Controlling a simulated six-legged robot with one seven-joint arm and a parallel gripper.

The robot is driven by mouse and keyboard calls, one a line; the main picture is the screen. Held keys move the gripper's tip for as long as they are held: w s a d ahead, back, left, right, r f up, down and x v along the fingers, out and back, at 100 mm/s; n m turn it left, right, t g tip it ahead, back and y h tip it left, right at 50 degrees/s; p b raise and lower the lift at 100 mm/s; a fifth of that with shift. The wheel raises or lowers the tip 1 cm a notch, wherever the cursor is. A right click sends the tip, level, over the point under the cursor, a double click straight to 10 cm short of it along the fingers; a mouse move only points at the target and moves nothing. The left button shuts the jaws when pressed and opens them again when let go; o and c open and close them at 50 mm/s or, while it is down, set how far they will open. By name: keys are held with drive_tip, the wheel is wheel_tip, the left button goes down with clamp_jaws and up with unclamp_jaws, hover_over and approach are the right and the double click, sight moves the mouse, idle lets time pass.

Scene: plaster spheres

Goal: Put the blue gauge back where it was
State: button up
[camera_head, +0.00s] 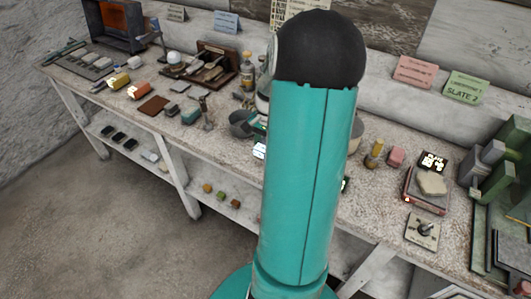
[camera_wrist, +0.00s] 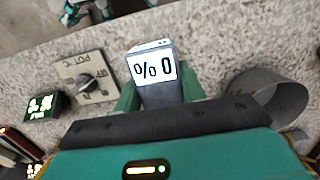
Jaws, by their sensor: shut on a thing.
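The gauge (camera_wrist: 158,92) has a dark blue-grey body and a white face reading "% 0". In the wrist view it sits between the two green fingers of my gripper (camera_wrist: 160,96), which is shut on it. Its face is turned up toward the wrist camera. The speckled bench top (camera_wrist: 225,60) lies beneath it; I cannot tell whether it touches. In the head view my teal arm hides most of the gripper. A small white lit face (camera_head: 259,151) shows at the arm's left edge and may be the gauge.
A grey metal pot (camera_wrist: 276,98) stands right of the gauge in the wrist view. A "POT °C" knob box (camera_wrist: 85,84) and a green-digit display (camera_wrist: 42,105) are to its left. In the head view, a scale with a stone (camera_head: 431,183) is at the right.

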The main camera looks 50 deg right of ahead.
drive_tip(key=shift+f, duration=1.6)
drive_tip(key=shift+f, duration=0.15)
drive_tip(key=o, duration=0.9)
